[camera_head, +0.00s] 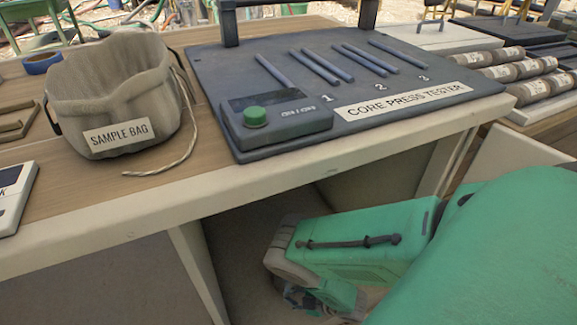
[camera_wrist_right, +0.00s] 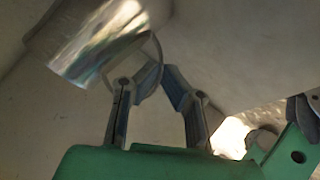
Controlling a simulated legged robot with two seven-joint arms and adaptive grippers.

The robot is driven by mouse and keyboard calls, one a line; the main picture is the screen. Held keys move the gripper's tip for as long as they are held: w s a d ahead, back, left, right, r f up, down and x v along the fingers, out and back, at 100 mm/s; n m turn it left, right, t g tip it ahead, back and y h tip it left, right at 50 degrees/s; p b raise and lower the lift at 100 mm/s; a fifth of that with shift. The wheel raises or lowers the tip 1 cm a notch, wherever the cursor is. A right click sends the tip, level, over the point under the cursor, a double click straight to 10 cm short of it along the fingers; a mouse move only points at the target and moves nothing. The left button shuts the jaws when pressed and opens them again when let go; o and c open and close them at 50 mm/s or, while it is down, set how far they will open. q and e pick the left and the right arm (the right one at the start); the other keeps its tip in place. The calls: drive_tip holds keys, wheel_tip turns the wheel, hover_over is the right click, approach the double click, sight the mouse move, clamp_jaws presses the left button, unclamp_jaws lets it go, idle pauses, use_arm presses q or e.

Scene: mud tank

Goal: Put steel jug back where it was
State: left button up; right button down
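The steel jug (camera_wrist_right: 95,45) shows only in the right wrist view, at the upper left. It is shiny and tilted, with a thin curved handle (camera_wrist_right: 158,50) towards my fingers; the picture's edge cuts part of it off. My right gripper (camera_wrist_right: 164,70) has its two fingertips drawn close together at the handle, and they appear shut on it. In the head view my green right arm reaches in from the right below the table top. There the right gripper (camera_head: 300,297) is low, dark and mostly hidden, and the jug cannot be seen. My left gripper is not in view.
The table's front edge (camera_head: 255,180) lies above my right arm, with panels (camera_head: 195,260) beside the open space below. On top are a sample bag (camera_head: 120,95), a core press tester (camera_head: 300,70) with several rods, blue tape (camera_head: 42,63) and core samples (camera_head: 515,70).

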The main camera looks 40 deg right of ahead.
drive_tip(key=shift+d+f, duration=0.1)
drive_tip(key=c, duration=1.7)
unclamp_jaws()
drive_tip(key=shift+d+f, duration=0.1)
drive_tip(key=shift+s+r, duration=0.1)
drive_tip(key=shift+r, duration=0.1)
drive_tip(key=shift+p+v, duration=2.55)
drive_tip(key=shift+v, duration=3.35)
